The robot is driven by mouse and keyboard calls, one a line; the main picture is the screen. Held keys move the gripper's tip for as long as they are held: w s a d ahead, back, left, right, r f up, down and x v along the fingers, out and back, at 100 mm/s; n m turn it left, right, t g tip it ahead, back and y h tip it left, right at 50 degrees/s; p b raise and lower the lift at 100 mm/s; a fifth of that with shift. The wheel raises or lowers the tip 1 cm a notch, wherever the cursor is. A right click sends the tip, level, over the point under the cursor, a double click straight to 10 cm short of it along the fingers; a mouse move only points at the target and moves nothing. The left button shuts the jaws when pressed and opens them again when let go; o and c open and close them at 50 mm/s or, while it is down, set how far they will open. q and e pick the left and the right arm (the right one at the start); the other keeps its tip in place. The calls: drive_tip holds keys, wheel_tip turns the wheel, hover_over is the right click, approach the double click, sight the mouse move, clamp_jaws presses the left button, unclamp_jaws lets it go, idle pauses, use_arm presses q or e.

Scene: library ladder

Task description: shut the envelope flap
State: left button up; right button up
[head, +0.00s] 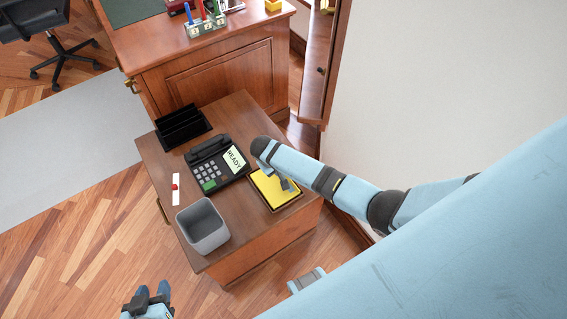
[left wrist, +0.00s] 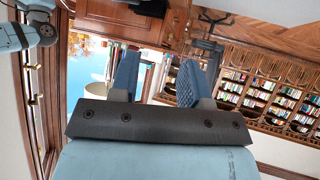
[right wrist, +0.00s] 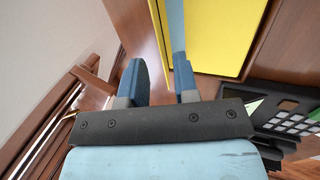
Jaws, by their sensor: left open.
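A flat yellow piece (head: 265,187), which looks like the envelope, lies with a dark border on the small wooden table's right side. I cannot make out how its flap stands. It fills the upper part of the right wrist view (right wrist: 215,38). My right gripper (head: 286,185) is just above it, fingers downward. In the right wrist view its two fingers (right wrist: 160,82) are apart, with a pale blue-grey strip beyond them that I cannot identify. My left gripper (head: 150,298) is open and empty, low at the left, away from the table; its parted fingers show in the left wrist view (left wrist: 157,80).
On the small table (head: 240,110) are a black phone-like device (head: 213,165) reading READY, a grey bin (head: 203,226), a black slotted holder (head: 182,127) and a white strip with a red spot (head: 176,190). A large desk (head: 215,75) stands behind; a wall is at right.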

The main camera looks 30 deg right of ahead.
drive_tip(key=p+v, duration=0.1)
drive_tip(key=v, duration=0.7)
drive_tip(key=shift+a+r, duration=0.2)
drive_tip(key=shift+r, duration=0.15)
